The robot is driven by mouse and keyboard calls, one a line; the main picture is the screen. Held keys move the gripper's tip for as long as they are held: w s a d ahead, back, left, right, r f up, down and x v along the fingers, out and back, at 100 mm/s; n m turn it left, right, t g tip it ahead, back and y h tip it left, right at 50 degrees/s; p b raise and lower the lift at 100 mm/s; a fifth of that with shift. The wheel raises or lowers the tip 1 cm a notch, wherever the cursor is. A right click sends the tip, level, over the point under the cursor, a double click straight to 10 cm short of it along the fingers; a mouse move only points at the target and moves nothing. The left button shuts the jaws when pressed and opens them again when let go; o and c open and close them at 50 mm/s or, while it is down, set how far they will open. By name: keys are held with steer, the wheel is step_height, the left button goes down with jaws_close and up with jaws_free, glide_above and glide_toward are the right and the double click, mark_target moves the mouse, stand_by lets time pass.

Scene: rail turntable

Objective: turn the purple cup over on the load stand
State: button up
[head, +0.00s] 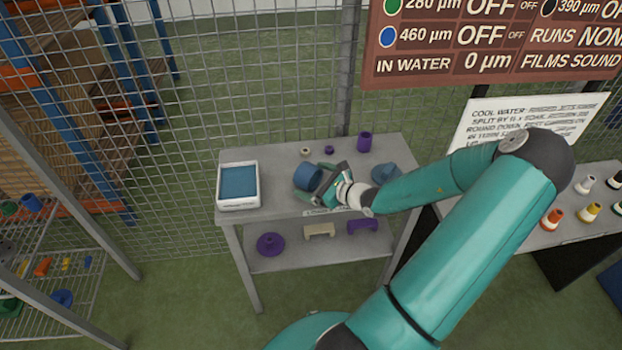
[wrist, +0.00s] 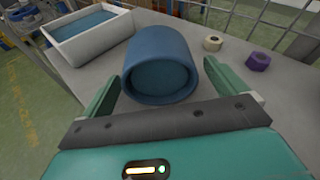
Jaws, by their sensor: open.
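A purple cup (head: 365,141) stands at the back right of the grey two-level stand (head: 273,147). A blue cup (head: 308,177) is near the middle of the stand's top. In the wrist view the blue cup (wrist: 160,50) shows a round, recessed end towards me; I cannot tell whether it is tilted or on its side. My gripper (head: 324,183) is open at the blue cup. In the wrist view its two green fingers (wrist: 152,72) are on either side of this cup's near end. The purple cup is apart from my gripper, farther back.
A white tray with a blue inside (head: 223,204) is at the left. A small cream ring (head: 306,151) and small purple piece (head: 329,150) lie behind the blue cup. A blue piece (head: 386,174) is right of my gripper. Wire fencing (head: 285,90) closes the back.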

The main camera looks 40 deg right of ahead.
steer(key=v, duration=1.2)
steer(key=shift+s, duration=0.15)
steer(key=shift+d, duration=0.1)
steer(key=w+a+r+n+g+y, duration=0.2)
steer(key=a+r+n+g, duration=0.25)
steer(key=a+n, duration=0.45)
steer(key=w+a+r+n+g+y, duration=0.25)
steer(key=a+n+g, duration=0.45)
steer(key=a, duration=0.4)
steer(key=s+a+r+n+t+h, duration=0.1)
steer(key=s+a+r+n+h, duration=0.2)
steer(key=a+r+n, duration=0.3)
steer(key=s+a+r+n+t+h, duration=0.1)
steer(key=s+a+r+n+h, duration=0.2)
steer(key=a+r+n, duration=0.4)
step_height(320, 180, up, 4)
steer(key=s+n, duration=0.1)
steer(key=n, duration=0.2)
steer(key=shift+s, duration=0.2)
steer(key=shift+h, duration=0.25)
